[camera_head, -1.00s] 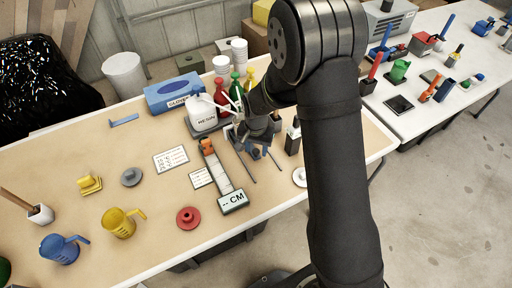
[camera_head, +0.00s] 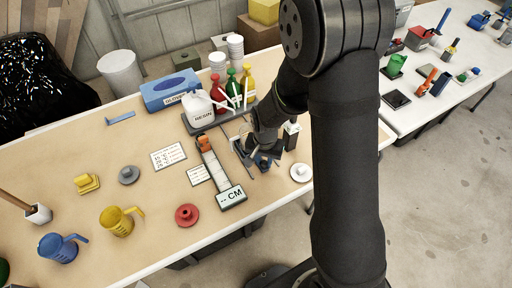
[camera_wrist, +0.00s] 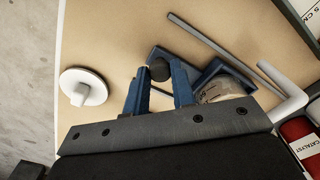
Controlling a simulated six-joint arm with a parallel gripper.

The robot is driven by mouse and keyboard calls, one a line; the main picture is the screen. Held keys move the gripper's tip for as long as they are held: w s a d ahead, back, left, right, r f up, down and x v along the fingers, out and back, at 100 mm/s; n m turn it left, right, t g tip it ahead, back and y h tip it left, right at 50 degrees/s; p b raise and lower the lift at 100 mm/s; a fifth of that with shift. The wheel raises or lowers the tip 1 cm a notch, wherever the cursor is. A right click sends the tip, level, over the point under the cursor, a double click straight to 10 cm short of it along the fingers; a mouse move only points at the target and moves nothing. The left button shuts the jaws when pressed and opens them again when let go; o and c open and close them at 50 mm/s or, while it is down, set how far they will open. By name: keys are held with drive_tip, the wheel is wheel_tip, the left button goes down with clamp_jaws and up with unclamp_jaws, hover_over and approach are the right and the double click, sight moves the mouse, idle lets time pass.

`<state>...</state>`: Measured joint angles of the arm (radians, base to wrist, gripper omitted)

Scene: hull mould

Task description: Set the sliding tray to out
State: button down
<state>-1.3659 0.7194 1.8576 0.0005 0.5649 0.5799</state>
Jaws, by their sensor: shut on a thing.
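The sliding tray (camera_wrist: 212,71) seems to be the blue-edged piece in the wrist view, with a pale round item in it and a grey rail (camera_wrist: 212,40) along it. My gripper (camera_wrist: 160,77) has its two blue fingers shut on a dark round knob (camera_wrist: 160,69) at the tray's near end. In the head view my gripper (camera_head: 264,160) is low over the bench's right part, and my arm hides most of the tray. A rail (camera_head: 241,156) shows left of it. I cannot tell how far the tray is drawn.
A white round knobbed piece (camera_wrist: 83,87) lies close by; it also shows in the head view (camera_head: 301,173). The resin jug (camera_head: 199,110) and bottles (camera_head: 232,92) stand behind.

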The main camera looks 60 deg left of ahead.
drive_tip(key=d, duration=0.7)
drive_tip(key=shift+d, duration=0.1)
drive_tip(key=c, duration=1.2)
unclamp_jaws()
drive_tip(key=shift+d, duration=0.1)
drive_tip(key=shift+r, duration=0.35)
wheel_tip(320, 180, up, 17)
drive_tip(key=shift+f, duration=0.15)
